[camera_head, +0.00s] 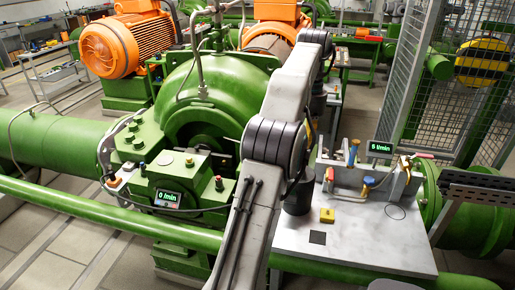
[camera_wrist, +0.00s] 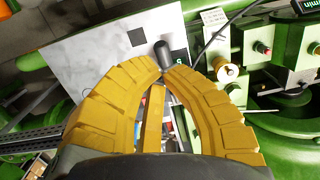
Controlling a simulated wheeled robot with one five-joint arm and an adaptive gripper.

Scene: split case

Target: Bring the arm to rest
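My gripper (camera_wrist: 164,70) shows in the wrist view as two thick yellow ribbed fingers that curve inward, with their tips close together. A small dark round-ended cylinder (camera_wrist: 164,52) shows right at the fingertips. I cannot tell whether the fingers touch it or it lies beyond them.
A green pump housing (camera_head: 205,100) stands left, a mesh cage (camera_head: 480,70) right. A green pipe (camera_head: 110,215) runs along the front.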

